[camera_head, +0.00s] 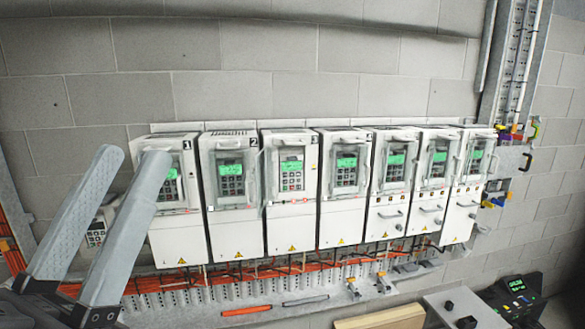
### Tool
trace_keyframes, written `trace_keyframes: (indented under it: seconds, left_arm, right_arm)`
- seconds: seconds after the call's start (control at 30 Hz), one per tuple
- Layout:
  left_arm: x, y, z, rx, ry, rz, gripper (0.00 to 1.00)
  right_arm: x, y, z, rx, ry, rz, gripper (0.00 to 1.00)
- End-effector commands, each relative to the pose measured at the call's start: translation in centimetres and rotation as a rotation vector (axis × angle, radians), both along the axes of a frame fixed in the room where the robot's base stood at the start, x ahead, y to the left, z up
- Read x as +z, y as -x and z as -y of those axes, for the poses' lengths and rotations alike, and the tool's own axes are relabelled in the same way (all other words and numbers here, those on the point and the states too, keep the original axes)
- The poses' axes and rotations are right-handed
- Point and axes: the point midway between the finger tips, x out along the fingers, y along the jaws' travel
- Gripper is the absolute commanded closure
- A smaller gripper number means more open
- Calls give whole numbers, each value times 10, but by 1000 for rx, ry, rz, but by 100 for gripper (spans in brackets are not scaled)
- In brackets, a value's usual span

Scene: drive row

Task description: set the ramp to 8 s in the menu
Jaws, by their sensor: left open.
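Several white drives hang in a row on the wall, each with a green display and a dark keypad. Drive 1 (180,241) is at the far left, with its display (171,174) partly hidden behind a finger of mine. Drive 2 (236,233) and drive 3 (291,226) follow to the right. The menu text on the displays is too small to read. My left gripper (130,159) is open and empty, its two grey fingers pointing up in front of the row's left end. My right gripper is not in view.
A small keypad unit (96,233) sits left of drive 1, partly hidden by my fingers. Orange cables and a perforated rail (225,292) run below the drives. Padlocks and tags (497,190) hang at the right. A dark device with a green screen (515,286) stands at lower right.

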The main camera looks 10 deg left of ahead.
Motion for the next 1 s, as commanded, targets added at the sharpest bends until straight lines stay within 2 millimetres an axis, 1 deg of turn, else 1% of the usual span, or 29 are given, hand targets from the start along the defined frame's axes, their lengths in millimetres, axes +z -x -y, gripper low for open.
trace_keyframes:
  seconds: [0.17,0.2,0.27,0.3,0.43,0.47,1.0]
  left_arm:
    - [0,0,0,0,0,0,50]
    - [0,0,0,0,0,0,50]
    - [0,0,0,0,0,0,50]
    - [0,0,0,0,0,0,50]
    - [0,0,0,0,0,0,50]
    - [0,0,0,0,0,0,50]
    - [0,0,0,0,0,0,50]
  right_arm:
    - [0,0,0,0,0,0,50]
    - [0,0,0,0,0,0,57]
    - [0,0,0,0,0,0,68]
    - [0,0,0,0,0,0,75]
    - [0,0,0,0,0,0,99]
    - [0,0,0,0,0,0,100]
    - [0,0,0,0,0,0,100]
